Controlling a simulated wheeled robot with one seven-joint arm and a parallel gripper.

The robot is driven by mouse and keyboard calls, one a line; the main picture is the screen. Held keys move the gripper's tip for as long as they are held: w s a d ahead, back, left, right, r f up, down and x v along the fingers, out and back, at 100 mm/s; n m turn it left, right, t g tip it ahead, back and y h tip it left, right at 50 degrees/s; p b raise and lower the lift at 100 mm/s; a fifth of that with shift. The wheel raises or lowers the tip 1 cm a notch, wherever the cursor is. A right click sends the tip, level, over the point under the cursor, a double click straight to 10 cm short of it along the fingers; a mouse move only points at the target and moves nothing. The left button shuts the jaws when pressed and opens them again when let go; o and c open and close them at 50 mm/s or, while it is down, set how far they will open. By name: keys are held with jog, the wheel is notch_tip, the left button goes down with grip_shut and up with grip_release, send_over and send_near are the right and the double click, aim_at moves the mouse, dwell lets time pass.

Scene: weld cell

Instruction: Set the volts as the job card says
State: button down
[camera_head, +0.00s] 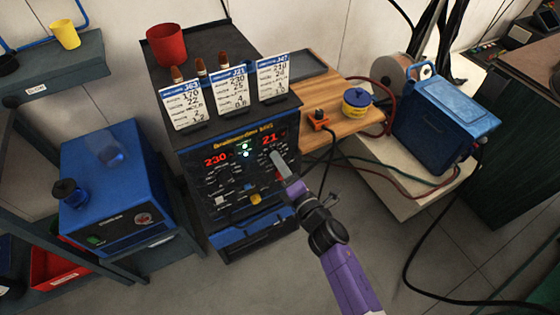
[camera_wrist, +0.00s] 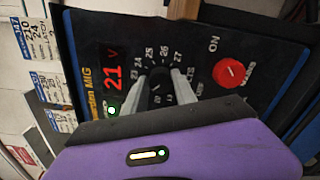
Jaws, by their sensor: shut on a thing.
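The blue and black welder (camera_head: 190,148) has a front panel with red displays reading 230 on the left and 21 on the right. In the wrist view the display (camera_wrist: 112,78) reads 21 V. My gripper (camera_head: 276,160) is at the panel's right side. In the wrist view its two fingers (camera_wrist: 160,88) are shut on the black volts knob (camera_wrist: 156,86), with scale numbers around it. Three job cards stand on the welder: J63 (camera_head: 183,106), J21 (camera_head: 230,92) and J47 (camera_head: 273,76). Their smaller lines are hard to read.
A red knob (camera_wrist: 229,72) marked ON sits beside the volts knob. A red cup (camera_head: 166,45) is on the welder top. A wooden board (camera_head: 345,110) with a blue-yellow tin (camera_head: 357,100) is to the right, near a blue wire feeder (camera_head: 445,110). A blue unit (camera_head: 110,170) stands left.

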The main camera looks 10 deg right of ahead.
jog(key=m+p, duration=0.2)
jog(key=m, duration=0.5)
jog(key=m+p, duration=0.2)
jog(key=m, duration=0.5)
jog(key=m+p, duration=0.2)
jog(key=m, duration=0.5)
jog(key=shift+s+a+f+m, duration=0.1)
jog(key=shift+f+m, duration=0.2)
jog(key=shift+m, duration=0.1)
jog(key=c, duration=1)
grip_release()
